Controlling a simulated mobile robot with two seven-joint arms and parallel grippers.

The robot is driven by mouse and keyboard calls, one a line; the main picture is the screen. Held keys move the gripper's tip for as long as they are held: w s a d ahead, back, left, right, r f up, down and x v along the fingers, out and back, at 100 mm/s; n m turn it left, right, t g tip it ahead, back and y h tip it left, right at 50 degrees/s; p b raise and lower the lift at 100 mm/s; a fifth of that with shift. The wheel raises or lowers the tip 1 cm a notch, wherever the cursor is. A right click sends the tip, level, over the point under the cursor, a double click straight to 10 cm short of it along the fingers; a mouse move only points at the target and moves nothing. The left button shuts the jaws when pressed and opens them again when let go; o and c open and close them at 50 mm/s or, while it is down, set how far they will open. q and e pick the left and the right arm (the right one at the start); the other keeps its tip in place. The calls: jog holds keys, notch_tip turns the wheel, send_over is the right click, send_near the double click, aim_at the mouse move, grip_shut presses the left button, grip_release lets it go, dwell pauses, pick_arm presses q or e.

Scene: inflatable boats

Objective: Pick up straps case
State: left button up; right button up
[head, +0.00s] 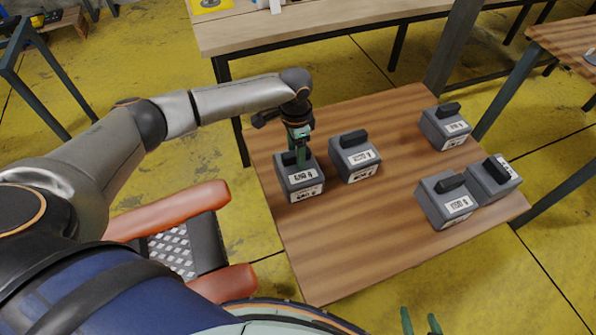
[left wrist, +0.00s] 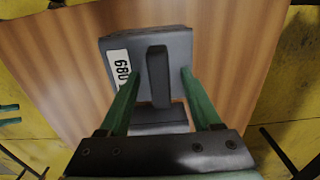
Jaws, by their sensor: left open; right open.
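Several grey cases with black top handles and white labels stand on the wooden table; the labels are too small to tell which is the straps case. My left gripper (head: 300,150) points down over the leftmost case (head: 299,185). In the left wrist view this case (left wrist: 182,48) shows a label and a raised handle (left wrist: 158,78). The open left fingers (left wrist: 160,75) are on either side of the handle, with gaps visible. The case rests on the table. My right gripper (head: 421,320) is open and empty at the bottom edge of the head view.
A second case (head: 355,160) stands close to the right of the leftmost one. Other cases stand at the back right (head: 445,130) and right (head: 446,204). The front of the wooden table (head: 345,255) is clear. A long bench (head: 340,28) stands behind.

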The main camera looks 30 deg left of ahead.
pick_arm(q)
jog(key=shift+f, duration=0.2)
grip_shut()
dwell(0.4)
jog(key=shift+w+r, duration=0.1)
jog(key=shift+r, duration=0.05)
dwell(0.8)
